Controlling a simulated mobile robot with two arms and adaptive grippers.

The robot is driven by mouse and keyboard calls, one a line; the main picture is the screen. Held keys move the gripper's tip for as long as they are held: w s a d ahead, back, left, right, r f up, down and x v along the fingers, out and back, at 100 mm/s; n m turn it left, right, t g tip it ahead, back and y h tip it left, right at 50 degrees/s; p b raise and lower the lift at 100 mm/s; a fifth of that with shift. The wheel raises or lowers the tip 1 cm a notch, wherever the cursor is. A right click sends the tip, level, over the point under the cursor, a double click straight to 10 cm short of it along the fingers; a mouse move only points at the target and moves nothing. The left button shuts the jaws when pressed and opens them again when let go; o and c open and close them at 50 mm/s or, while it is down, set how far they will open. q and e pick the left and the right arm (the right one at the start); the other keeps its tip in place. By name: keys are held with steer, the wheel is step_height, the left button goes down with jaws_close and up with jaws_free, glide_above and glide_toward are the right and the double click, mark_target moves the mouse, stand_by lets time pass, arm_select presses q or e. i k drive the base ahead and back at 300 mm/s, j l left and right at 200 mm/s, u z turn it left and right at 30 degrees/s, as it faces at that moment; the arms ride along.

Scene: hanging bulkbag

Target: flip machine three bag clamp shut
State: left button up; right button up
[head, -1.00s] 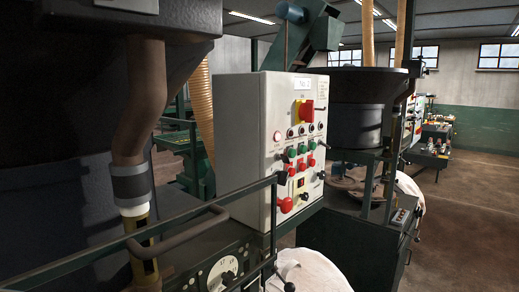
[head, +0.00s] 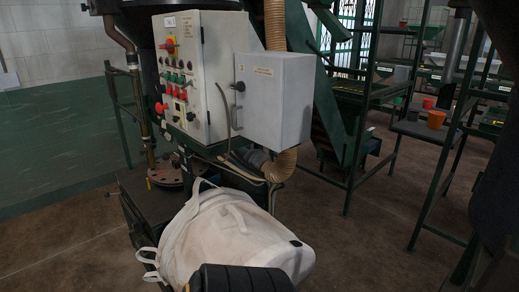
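A large white bulk bag (head: 225,235) sits low in the middle of the head view, below a control cabinet (head: 215,75). Its loops show at its left side, and a small black patch (head: 296,243) is on its right. I cannot make out a bag clamp or a machine number; the label on the cabinet is too small to read. A black ribbed part (head: 241,278) covers the bag's near edge at the bottom; I cannot tell what it is. Neither of my grippers can be made out.
Red and green buttons and a red knob (head: 161,108) are on the cabinet's left face. A ribbed tan hose (head: 280,165) bends beside the grey side box (head: 273,98). Brown floor between is clear.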

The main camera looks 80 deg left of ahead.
mark_target(165, 157)
steer(key=u, duration=0.45)
steer(key=k+j+u, duration=0.1)
steer(key=u, duration=0.75)
steer(key=j+u, duration=0.1)
steer(key=u, duration=0.35)
steer(key=j+u, duration=0.1)
steer(key=u, duration=0.35)
steer(key=j+u, duration=0.1)
steer(key=u, duration=0.35)
steer(key=j+u, duration=0.1)
steer(key=u, duration=0.3)
steer(key=k, duration=0.05)
